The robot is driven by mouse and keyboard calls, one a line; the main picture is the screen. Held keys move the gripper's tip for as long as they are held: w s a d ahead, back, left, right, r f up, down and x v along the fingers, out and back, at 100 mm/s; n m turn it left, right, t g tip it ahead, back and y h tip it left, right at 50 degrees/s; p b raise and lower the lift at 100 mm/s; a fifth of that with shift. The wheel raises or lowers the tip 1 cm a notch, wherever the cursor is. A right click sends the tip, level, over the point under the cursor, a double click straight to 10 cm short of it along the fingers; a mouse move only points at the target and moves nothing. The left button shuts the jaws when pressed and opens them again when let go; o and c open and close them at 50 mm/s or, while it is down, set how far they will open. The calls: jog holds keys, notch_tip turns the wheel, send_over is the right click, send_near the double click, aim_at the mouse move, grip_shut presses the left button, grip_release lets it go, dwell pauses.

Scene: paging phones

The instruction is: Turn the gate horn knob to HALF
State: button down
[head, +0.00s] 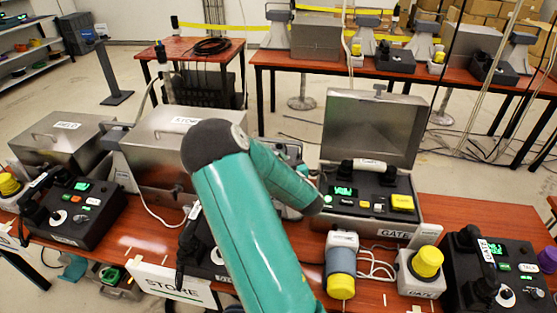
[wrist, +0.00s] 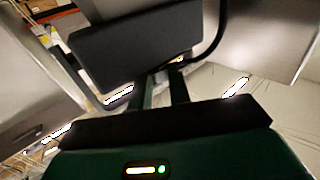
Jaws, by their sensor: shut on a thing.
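The gate horn (head: 291,152) is a grey horn between the STORE case and the open GATE case in the head view, mostly hidden behind my teal arm. In the wrist view a dark horn housing (wrist: 130,45) fills the upper middle, held by a curved black bracket. My gripper (wrist: 172,72) reaches up to the housing's lower edge, its two narrow fingers close together and shut on the small knob there. The knob is almost wholly hidden by the fingers and the housing, so its setting cannot be read. My fingertips are hidden in the head view.
The open GATE case (head: 372,130) holds a lit phone panel with a handset. A grey-and-yellow lamp (head: 341,262) and a yellow button box (head: 424,268) stand in front. The closed STORE case (head: 165,140) is left of my arm. Loose cables lie on the red-brown table (head: 455,208).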

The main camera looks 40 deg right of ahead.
jog(key=n+y, duration=0.2)
jog(key=y, duration=0.1)
jog(key=d+n+y, duration=0.1)
jog(key=n+y, duration=0.1)
jog(key=y, duration=0.1)
jog(key=shift+s+d+t, duration=0.1)
jog(key=shift+s+t, duration=0.05)
jog(key=shift+t, duration=0.25)
jog(key=shift+d+n+g+y, duration=0.1)
jog(key=shift+n+g+y, duration=0.15)
jog(key=shift+n+y, duration=0.8)
jog(key=shift+d+n+g+y, duration=0.1)
jog(key=shift+n+g+y, duration=0.3)
jog(key=shift+y, duration=1.05)
jog(key=shift+n, duration=0.25)
jog(key=c, duration=1.3)
grip_release()
jog(key=v, duration=1.3)
jog(key=shift+s+d+f, duration=0.2)
